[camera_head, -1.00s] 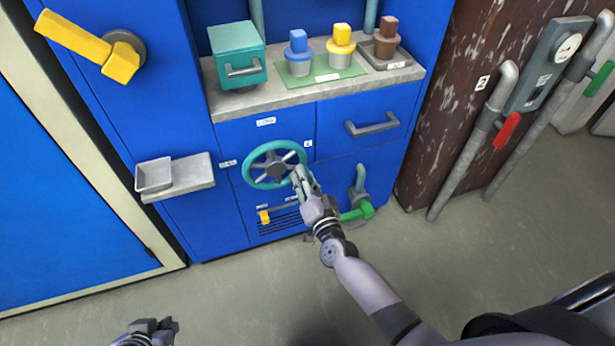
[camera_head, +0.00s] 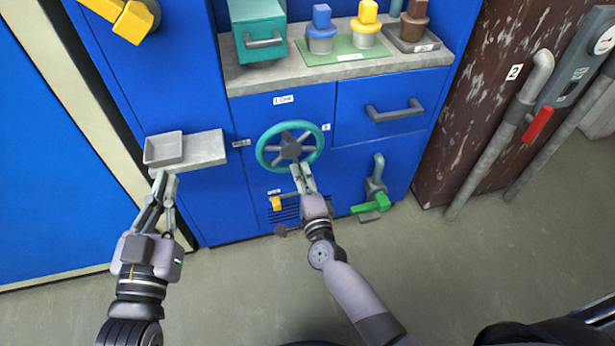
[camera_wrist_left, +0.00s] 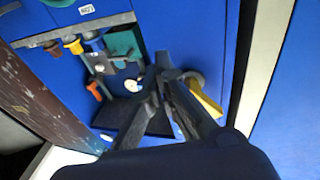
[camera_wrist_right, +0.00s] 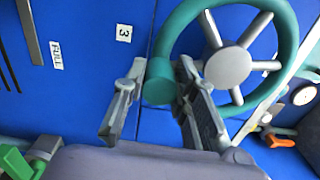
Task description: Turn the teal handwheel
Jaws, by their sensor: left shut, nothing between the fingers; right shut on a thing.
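The teal handwheel (camera_head: 263,156), with a grey hub and spokes, is on the blue cabinet front in the head view. My right gripper (camera_head: 302,168) is at the lower rim. My left gripper (camera_head: 165,178) is shut and empty, just below the small grey shelf, left of the handwheel. In the left wrist view its fingers (camera_wrist_left: 160,80) are close together.
A grey shelf (camera_head: 205,149) with a small tray (camera_head: 150,153) juts out above my left gripper. The floor in front is open.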

